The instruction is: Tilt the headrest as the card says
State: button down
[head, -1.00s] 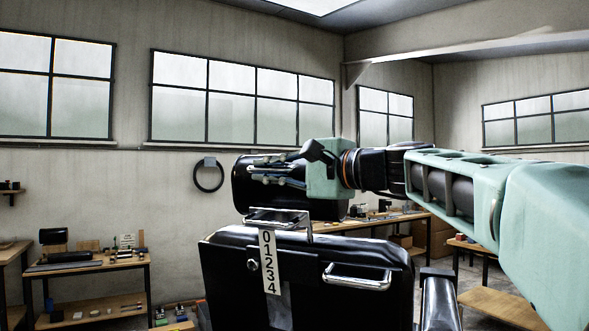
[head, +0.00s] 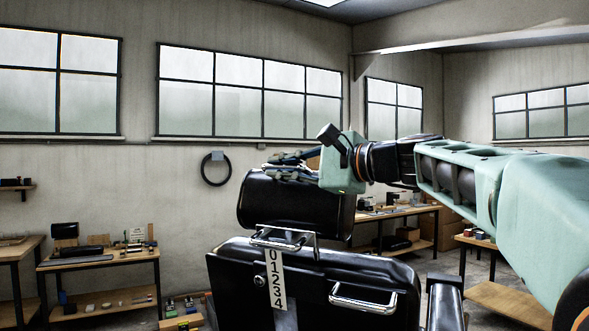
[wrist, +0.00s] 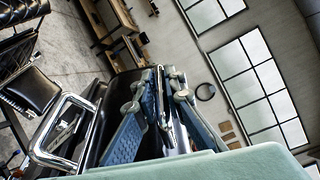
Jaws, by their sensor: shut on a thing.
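The black headrest (head: 292,212) sits above the chair's backrest (head: 240,278), on a chrome bracket (head: 284,244). My gripper (head: 278,168) is shut on the headrest's upper part, its fingers reaching left across the top edge.
A chrome handle (head: 362,301) is on the backrest, and an armrest (head: 444,300) stands to its right. A bench with several items (head: 100,262) is at the left wall. Another bench (head: 410,212) is behind the chair. A black ring (head: 216,169) hangs on the wall.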

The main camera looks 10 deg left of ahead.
jog(key=shift+w+d+r, duration=0.1)
jog(key=shift+r, duration=0.15)
jog(key=c, duration=2.3)
grip_release()
jog(key=shift+c, duration=0.2)
jog(key=o, duration=0.3)
jog(key=shift+w+f, duration=0.1)
jog(key=v, duration=1.2)
jog(key=shift+f, duration=0.15)
